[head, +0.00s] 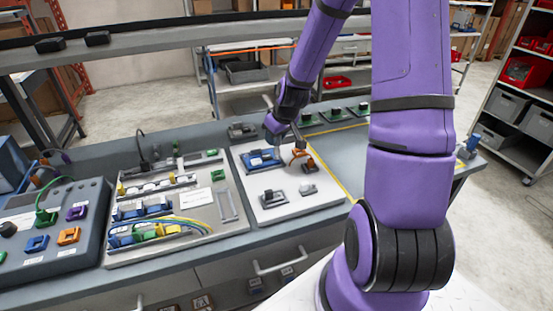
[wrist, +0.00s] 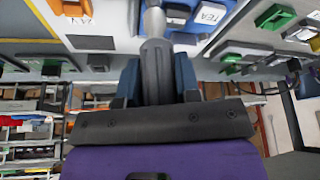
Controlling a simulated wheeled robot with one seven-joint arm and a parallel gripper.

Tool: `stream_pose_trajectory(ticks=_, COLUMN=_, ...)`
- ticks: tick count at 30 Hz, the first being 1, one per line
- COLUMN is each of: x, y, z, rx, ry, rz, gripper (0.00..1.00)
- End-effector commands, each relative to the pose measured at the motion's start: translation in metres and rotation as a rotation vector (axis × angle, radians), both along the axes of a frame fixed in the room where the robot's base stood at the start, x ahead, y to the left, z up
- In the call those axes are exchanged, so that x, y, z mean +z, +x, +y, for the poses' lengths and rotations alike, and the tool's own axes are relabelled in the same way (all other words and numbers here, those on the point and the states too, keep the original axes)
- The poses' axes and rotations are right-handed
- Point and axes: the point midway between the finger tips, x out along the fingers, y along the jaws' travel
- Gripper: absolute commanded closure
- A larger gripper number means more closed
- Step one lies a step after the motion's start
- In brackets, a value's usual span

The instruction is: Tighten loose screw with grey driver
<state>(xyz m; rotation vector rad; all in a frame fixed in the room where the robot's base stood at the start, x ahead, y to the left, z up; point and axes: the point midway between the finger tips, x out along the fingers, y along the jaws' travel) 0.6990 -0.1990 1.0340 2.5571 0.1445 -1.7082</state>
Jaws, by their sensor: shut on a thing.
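My gripper (wrist: 157,82) is shut on a grey tapered tool, which looks like the grey driver (wrist: 157,65). Its narrower pale end points away from the gripper, towards the top of the wrist view. In the head view, my wrist is above the white board (head: 325,199), near a blue block (head: 262,159) and an orange piece (head: 297,156). I cannot tell whether the tool touches anything. I cannot make out the loose screw; it may be hidden or too small to see.
Left of the white board is a panel (head: 240,218) with blue, yellow and green parts and wires. A grey box (head: 95,262) with coloured connectors stands farther left. Small green parts (head: 335,113) line the bench's back. A drawer handle (head: 278,268) sticks out in front.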

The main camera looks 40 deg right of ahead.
Motion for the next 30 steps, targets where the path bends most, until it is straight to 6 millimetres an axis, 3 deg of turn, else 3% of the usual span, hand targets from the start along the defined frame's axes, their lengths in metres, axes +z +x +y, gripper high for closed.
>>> stream_pose_trajectory(ticks=21, x=0.0000, y=-0.0005, z=0.0022, rx=0.546, ry=0.002, rz=0.000, gripper=1.00)
stream_pose_trajectory(ticks=26, x=-0.0002, y=-0.0008, z=0.0027, rx=0.611, ry=0.002, rz=0.000, gripper=1.00)
stream_pose_trajectory(ticks=30, x=-0.0003, y=-0.0014, z=0.0021, rx=0.792, ry=0.003, rz=-0.002, gripper=1.00)
